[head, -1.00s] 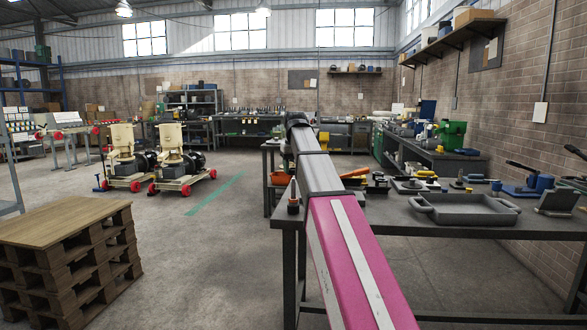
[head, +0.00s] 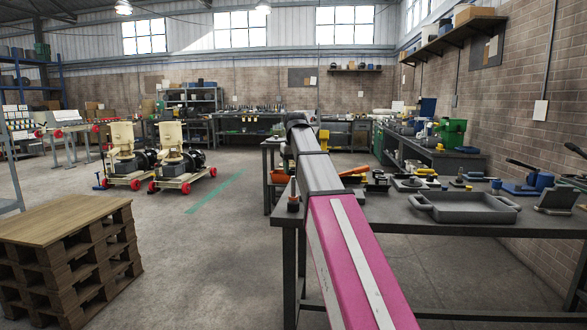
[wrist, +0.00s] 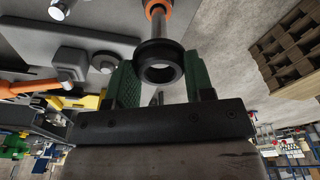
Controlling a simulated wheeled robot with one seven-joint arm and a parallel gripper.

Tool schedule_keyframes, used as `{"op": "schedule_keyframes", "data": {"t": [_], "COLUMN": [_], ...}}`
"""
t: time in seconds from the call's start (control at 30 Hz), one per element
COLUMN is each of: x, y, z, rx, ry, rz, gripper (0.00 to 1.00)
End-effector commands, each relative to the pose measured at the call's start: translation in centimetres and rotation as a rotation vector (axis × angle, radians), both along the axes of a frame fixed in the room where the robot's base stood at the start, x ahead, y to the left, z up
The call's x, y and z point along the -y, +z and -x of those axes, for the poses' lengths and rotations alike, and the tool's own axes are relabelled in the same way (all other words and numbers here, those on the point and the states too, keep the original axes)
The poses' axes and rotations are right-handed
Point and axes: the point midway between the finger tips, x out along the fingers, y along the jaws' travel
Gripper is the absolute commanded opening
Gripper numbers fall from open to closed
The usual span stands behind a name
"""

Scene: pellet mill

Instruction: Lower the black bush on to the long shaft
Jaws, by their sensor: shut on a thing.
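In the wrist view my gripper (wrist: 160,82) is shut on the black bush (wrist: 160,50), a dark ring between the two green finger pads. Its open bore faces the camera. A slim metal shaft (wrist: 158,30) with an orange collar (wrist: 158,7) shows beyond the bush, at the top of the picture. It looks like the long shaft. Its near end is hidden by the bush, and I cannot tell whether the bush is around it or apart from it.
In the wrist view a short metal post (wrist: 61,9) and another short round part (wrist: 104,62) stand to the left. Orange (wrist: 28,86) and yellow (wrist: 82,101) items lie nearby. In the head view a grey tray (head: 465,208) sits on the bench, and a pallet stack (head: 68,262) stands at left.

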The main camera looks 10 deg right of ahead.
Motion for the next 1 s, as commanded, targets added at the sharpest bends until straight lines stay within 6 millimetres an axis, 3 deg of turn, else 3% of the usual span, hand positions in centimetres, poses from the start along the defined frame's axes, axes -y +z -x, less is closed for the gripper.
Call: {"op": "schedule_keyframes", "data": {"t": [1.0], "x": [0.0], "y": [-1.9], "z": [0.0], "rx": [0.000], "ry": [0.000], "rz": [0.000], "gripper": [0.01]}}
